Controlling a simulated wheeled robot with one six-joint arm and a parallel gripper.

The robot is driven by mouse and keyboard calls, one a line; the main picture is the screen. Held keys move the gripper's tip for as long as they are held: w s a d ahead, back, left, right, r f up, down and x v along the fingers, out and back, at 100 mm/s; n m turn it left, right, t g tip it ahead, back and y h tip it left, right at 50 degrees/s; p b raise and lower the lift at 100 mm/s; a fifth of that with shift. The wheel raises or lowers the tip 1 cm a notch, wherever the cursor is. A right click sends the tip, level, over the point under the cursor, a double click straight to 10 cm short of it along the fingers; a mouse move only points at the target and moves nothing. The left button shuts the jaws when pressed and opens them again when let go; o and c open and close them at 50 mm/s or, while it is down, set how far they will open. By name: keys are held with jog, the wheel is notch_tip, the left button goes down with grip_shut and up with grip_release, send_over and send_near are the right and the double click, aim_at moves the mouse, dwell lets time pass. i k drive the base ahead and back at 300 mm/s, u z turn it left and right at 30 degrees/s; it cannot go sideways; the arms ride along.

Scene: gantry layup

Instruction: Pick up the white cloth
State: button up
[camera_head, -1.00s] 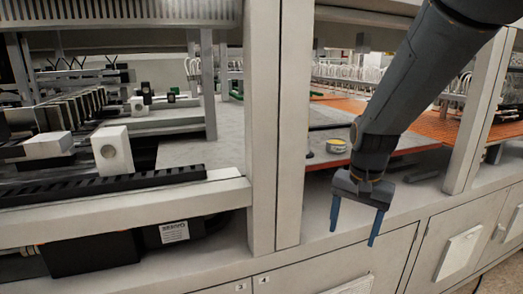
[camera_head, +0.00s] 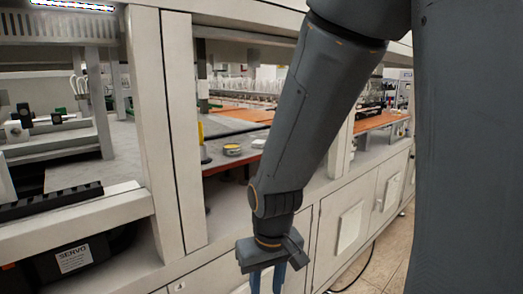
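I cannot make out a white cloth in the head view. My gripper (camera_head: 267,281) hangs down in front of the cabinet at the bottom centre. Its two blue fingers stand apart with nothing seen between them, and their tips are cut off by the lower edge. My arm hides part of the bench and cabinet behind it.
A pale gantry frame with a thick upright post (camera_head: 178,130) stands at left. A small yellow-and-grey round tin (camera_head: 232,149) sits on the bench. Cabinet doors with white panels (camera_head: 350,228) run along the front. Open floor (camera_head: 375,268) shows at lower right.

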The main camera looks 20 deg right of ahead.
aim_at(257, 145)
jog(key=u, duration=0.4)
jog(key=k, duration=0.15)
jog(key=z, duration=1.45)
jog(key=i, duration=0.55)
jog(key=z, duration=0.2)
